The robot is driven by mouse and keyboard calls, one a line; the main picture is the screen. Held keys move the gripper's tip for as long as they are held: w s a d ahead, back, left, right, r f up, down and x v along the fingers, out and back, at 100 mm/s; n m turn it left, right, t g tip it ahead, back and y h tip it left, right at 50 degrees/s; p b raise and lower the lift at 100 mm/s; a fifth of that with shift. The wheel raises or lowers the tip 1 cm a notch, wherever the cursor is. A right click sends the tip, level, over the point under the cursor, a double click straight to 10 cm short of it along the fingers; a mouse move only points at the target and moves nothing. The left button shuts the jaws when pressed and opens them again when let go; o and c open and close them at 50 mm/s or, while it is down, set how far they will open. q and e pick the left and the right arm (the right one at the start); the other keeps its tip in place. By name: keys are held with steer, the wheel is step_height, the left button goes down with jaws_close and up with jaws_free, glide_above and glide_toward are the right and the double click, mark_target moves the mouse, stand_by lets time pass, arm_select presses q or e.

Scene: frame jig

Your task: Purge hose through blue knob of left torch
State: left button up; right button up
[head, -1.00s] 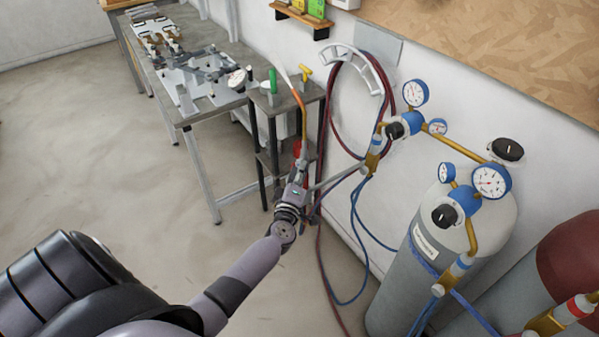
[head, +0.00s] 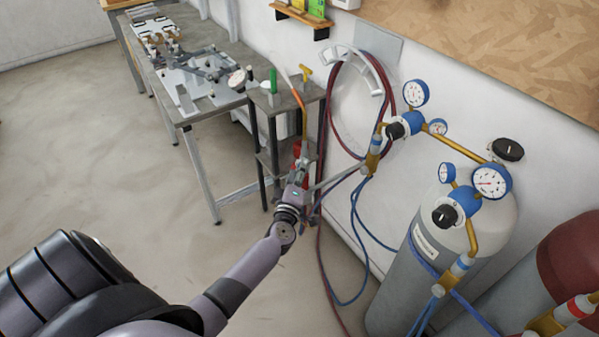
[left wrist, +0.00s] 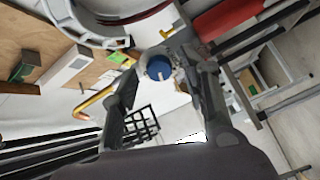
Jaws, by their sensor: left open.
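In the left wrist view a round blue knob (left wrist: 158,67) sits between the fingers of my open left gripper (left wrist: 167,78), with the fingers on either side of it. I cannot tell whether either finger touches it. In the head view my left gripper (head: 300,170) is low at a torch with a brass and orange neck (head: 301,108), beside a small stand. The blue knob is too small or hidden there. A red part (left wrist: 228,17) lies above right of the knob in the wrist view. My right gripper is not in view.
Blue and red hoses (head: 333,125) hang from a white wall hanger (head: 352,58). The small dark stand (head: 262,130) is close to my gripper. A grey cylinder (head: 400,265) with gauges stands at right. A jig table (head: 185,108) is at back left; floor in front of it is clear.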

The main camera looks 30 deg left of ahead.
arm_select(q)
steer(key=v, duration=1.1)
steer(key=shift+s+d, duration=0.15)
steer(key=shift+s, duration=0.25)
stand_by(1.2)
